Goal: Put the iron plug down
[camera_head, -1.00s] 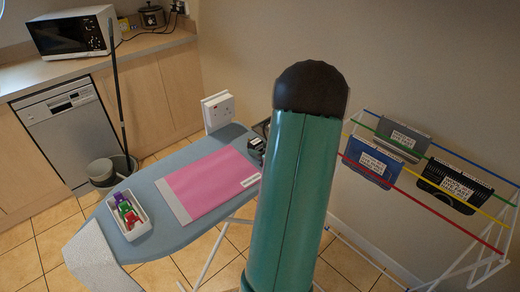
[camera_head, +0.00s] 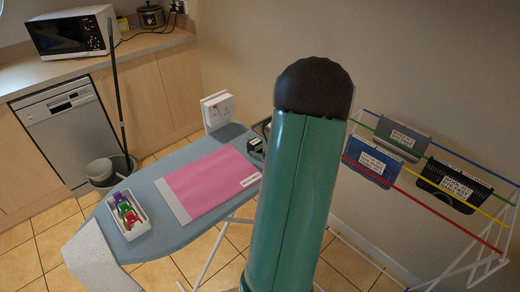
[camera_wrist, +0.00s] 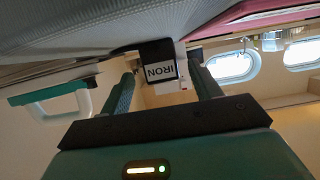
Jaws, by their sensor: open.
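The iron plug (camera_wrist: 160,72) is a dark block with a white label reading IRON, upside down in the wrist view. It lies against the grey-blue ironing board (camera_wrist: 70,30), which fills the top of that view. My gripper (camera_wrist: 163,86) is open, with one teal finger on each side of the plug and visible gaps between. In the head view the ironing board (camera_head: 150,200) stands at centre left. A small dark object with a pale label (camera_head: 256,147) sits at its far right end, partly beside my arm; I cannot tell if it is the plug. My gripper is hidden there.
A pink cloth (camera_head: 210,182) and a white tray of coloured pegs (camera_head: 126,215) lie on the board. A white wall socket (camera_head: 218,110) is behind it. A drying rack (camera_head: 450,212) with hanging labelled holders stands at right.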

